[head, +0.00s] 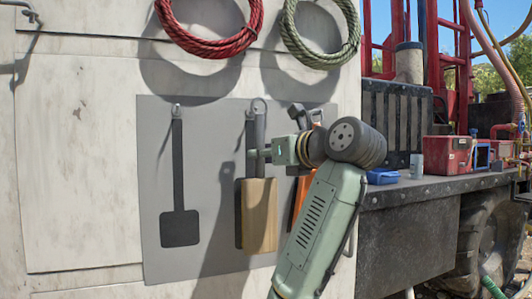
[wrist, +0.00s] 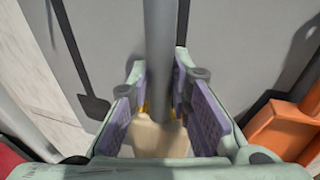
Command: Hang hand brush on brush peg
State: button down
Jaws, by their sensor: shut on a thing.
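The hand brush (head: 260,215) has a dark grey handle, a hanging ring at its top and a pale wooden head. It is upright, head down, in front of the grey board (head: 215,140). My gripper (head: 260,153) is shut on its handle from the right. The brush peg (head: 249,115) shows just left of the ring (head: 259,104). I cannot tell whether the ring is around the peg or in front of it.
A dark shovel-like outline (head: 179,215) lies below another peg (head: 177,110) at left. An orange scoop (wrist: 280,130) hangs at right, mostly behind my arm in the head view. Red (head: 210,50) and green (head: 318,55) coils hang above. A truck bed (head: 430,190) stands right.

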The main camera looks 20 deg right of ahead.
jog(key=shift+w+f+p, duration=0.15)
jog(key=shift+w+p, duration=0.15)
jog(key=shift+w, duration=1.3)
jog(key=shift+w+f, duration=0.5)
jog(key=shift+w, duration=0.1)
jog(key=shift+f, duration=0.1)
jog(key=c, duration=1.4)
grip_release()
jog(key=v, duration=1.2)
